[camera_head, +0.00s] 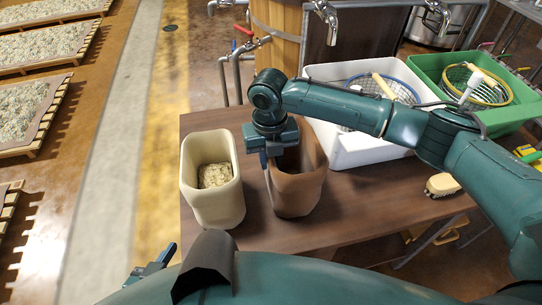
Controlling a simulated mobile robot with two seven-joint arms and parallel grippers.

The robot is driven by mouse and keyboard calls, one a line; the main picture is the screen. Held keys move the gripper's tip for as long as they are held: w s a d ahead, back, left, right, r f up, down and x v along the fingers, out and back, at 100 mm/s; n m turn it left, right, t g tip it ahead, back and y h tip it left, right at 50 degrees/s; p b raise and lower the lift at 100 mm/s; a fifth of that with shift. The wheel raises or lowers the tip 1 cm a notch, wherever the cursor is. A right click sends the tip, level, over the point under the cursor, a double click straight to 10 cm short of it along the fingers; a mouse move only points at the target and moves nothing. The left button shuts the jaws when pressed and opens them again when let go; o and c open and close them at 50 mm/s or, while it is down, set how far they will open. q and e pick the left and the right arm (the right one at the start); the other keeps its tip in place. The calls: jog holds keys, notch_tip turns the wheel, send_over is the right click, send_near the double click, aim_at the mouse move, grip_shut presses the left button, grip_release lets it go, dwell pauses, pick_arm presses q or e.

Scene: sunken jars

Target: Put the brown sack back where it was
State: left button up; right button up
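The brown sack (301,190), open-topped and tapered, stands upright on the brown table, right of a cream sack (215,205). My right arm comes in from the right, and its gripper (268,160) points down at the brown sack's left rim. One finger shows at the rim; the other is hidden, so whether it is shut on the rim cannot be told. The brown sack's inside is mostly hidden by the hand. My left gripper (152,270) shows partly at the lower left, away from the sacks; its opening is unclear.
The cream sack holds pale grain. A white tub (345,150) stands close behind the brown sack, with a green tub (510,113) to its right. A brush (442,185) lies at the right. Taps (245,45) rise behind. The table's front middle is bare.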

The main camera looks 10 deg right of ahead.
jog(key=shift+o, duration=1)
notch_tip(320, 180, up, 12)
jog(key=shift+a+r+p, duration=0.15)
jog(key=shift+p, duration=0.45)
